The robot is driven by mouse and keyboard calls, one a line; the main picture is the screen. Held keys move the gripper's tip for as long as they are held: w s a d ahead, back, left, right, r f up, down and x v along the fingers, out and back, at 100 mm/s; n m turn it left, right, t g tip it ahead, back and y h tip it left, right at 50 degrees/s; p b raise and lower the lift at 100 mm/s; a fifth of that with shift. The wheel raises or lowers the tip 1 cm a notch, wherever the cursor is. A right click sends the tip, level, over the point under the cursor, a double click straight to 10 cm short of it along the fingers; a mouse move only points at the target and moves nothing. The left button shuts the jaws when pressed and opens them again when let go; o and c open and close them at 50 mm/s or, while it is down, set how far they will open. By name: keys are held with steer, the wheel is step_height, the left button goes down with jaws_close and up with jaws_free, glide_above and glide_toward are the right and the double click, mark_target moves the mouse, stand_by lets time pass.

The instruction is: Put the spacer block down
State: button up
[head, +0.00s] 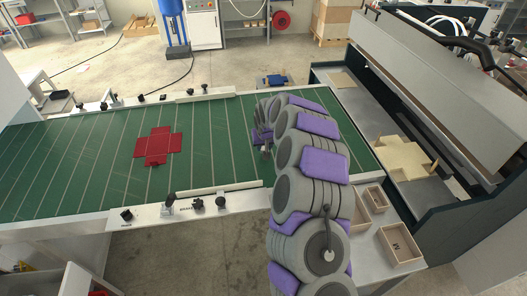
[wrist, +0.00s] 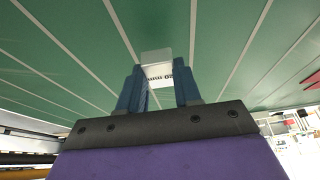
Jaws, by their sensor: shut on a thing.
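My gripper (wrist: 160,78) is shut on the spacer block (wrist: 156,58), a small white block with "20 mm" printed on its face. The block sits between the two blue fingers and sticks out past their tips. Behind it in the wrist view is the green belt surface (wrist: 75,55) with pale lines. In the head view my gripper (head: 262,140) is over the right part of the green table (head: 215,130); the block cannot be made out there. Whether the block touches the surface cannot be told.
A red cross-shaped blank (head: 157,144) lies on the green table, left of my gripper. White bars and knobs line the near rail (head: 150,215). Wooden bins (head: 399,245) stand at the lower right. A tan blank (head: 405,157) lies in the machine. Much of the green surface is clear.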

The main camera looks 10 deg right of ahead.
mark_target(263, 150)
step_height(263, 150, down, 3)
steer(key=shift+a, duration=0.5)
steer(key=shift+s+f, duration=0.1)
steer(key=shift+s+d+f, duration=0.1)
steer(key=shift+d+f, duration=0.05)
steer(key=shift+f, duration=0.1)
steer(key=o, duration=1)
steer(key=shift+s+f, duration=0.1)
steer(key=shift+s, duration=0.05)
steer(key=shift+o, duration=0.3)
steer(key=shift+d+r, duration=0.3)
steer(key=shift+r, duration=0.15)
steer(key=p+v, duration=0.1)
steer(key=v, duration=1.1)
steer(key=shift+w+a, duration=0.15)
steer(key=shift+w, duration=0.2)
